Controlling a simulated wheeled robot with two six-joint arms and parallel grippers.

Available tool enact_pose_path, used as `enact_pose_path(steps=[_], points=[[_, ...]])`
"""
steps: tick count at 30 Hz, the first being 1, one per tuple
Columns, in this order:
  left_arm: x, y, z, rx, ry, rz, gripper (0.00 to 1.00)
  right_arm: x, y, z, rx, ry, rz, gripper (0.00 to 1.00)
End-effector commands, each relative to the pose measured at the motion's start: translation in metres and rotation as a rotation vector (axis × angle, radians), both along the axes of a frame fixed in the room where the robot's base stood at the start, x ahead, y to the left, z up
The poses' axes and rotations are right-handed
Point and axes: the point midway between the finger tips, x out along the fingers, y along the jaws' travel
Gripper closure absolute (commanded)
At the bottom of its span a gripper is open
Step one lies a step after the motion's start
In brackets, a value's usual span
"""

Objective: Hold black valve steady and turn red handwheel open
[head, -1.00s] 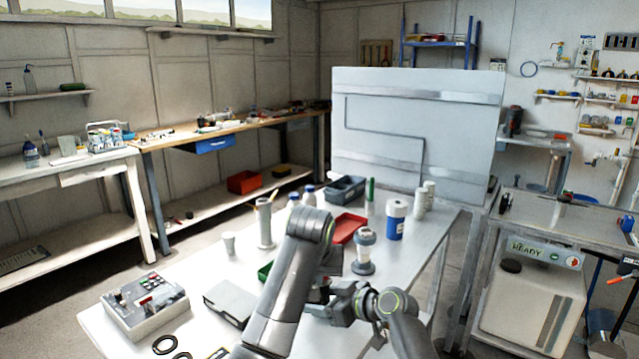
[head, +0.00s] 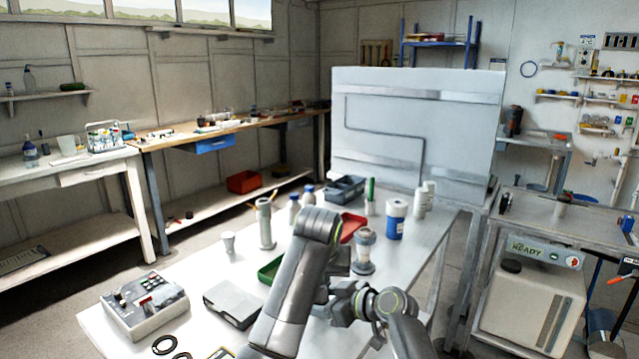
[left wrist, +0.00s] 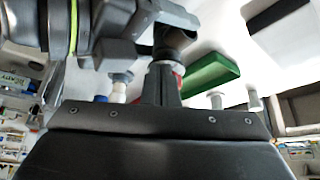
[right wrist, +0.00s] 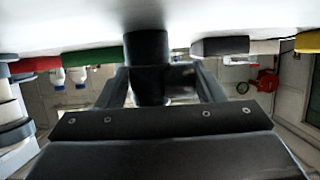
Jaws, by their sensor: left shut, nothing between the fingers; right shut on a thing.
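In the right wrist view my right gripper (right wrist: 155,82) is shut on the black valve (right wrist: 148,48), a dark upright cylinder between its fingers. The right gripper also shows in the head view (head: 343,303), low at centre. My left gripper (left wrist: 162,76) is shut and empty; its fingertips are close to a dark cylindrical part (left wrist: 172,42) in the left wrist view. A small bit of red, perhaps the red handwheel (left wrist: 179,70), shows just beside the fingertips; whether they touch it is unclear. In the head view my left arm hides most of the valve and wheel.
A control box (head: 145,305) stands at the left. Black rings (head: 164,345) lie at the front.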

Motion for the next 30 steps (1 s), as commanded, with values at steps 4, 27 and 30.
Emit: enact_pose_path(steps=[4,27,30], points=[[-0.005,-0.001,0.000,-0.001,0.001,0.000,1.00,0.000,0.000,0.000,0.001,0.001,-0.001,0.69],[-0.006,0.000,0.059,0.001,0.005,0.000,1.00,0.001,-0.001,0.000,0.000,0.001,-0.004,0.69],[-0.006,0.000,0.059,0.001,0.005,0.000,1.00,0.001,-0.001,0.000,0.000,0.001,-0.004,0.69]])
